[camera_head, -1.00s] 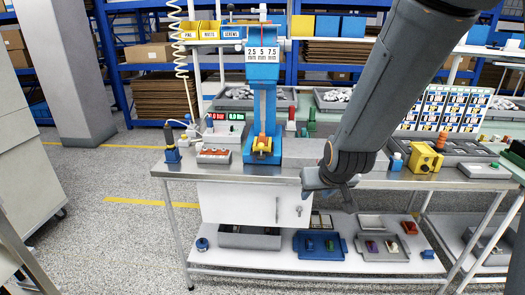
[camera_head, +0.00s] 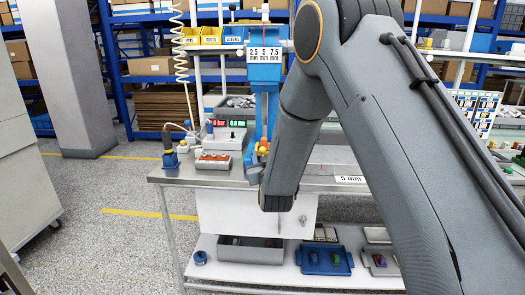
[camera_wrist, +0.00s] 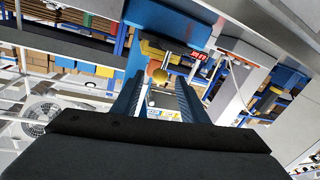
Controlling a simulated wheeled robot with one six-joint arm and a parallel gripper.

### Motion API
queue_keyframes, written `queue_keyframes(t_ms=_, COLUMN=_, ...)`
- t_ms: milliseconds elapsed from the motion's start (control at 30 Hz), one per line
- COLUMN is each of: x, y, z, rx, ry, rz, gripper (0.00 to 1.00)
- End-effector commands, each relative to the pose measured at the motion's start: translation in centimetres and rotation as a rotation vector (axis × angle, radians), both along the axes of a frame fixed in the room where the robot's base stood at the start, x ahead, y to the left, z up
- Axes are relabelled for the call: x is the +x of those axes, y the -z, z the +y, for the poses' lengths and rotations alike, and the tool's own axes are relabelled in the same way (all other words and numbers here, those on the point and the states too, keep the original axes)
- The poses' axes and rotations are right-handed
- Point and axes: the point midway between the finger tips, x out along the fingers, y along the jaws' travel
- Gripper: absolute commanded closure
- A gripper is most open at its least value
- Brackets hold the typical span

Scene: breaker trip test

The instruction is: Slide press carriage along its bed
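The blue press (camera_head: 264,75) stands at the back of the metal bench, with 2.5, 5 and 7.5 mm labels on its head. Orange and yellow parts (camera_head: 262,148) show low on it, partly covered by my arm; I cannot tell the carriage from its bed there. In the wrist view my gripper (camera_wrist: 159,84) is open, its two fingers apart. A yellow round knob (camera_wrist: 159,75) shows between the fingertips, beyond or level with them; no contact is visible.
A box with red and green displays (camera_head: 225,134) and a grey unit with red-orange parts (camera_head: 212,161) stand left of the press. A 5 mm label (camera_head: 350,179) lies at the bench front.

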Motion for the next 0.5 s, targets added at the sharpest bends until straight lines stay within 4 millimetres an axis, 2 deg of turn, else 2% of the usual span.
queue_keyframes(t_ms=100, x=1.7, y=0.0, z=0.3, rx=-0.001, ry=0.0, rz=0.0, gripper=0.6)
queue_keyframes(t_ms=233, x=3.1, y=-0.1, z=0.5, rx=0.0, ry=-0.001, rz=-0.001, gripper=0.6)
queue_keyframes(t_ms=500, x=3.8, y=0.0, z=0.6, rx=0.0, ry=-0.001, rz=0.001, gripper=0.6)
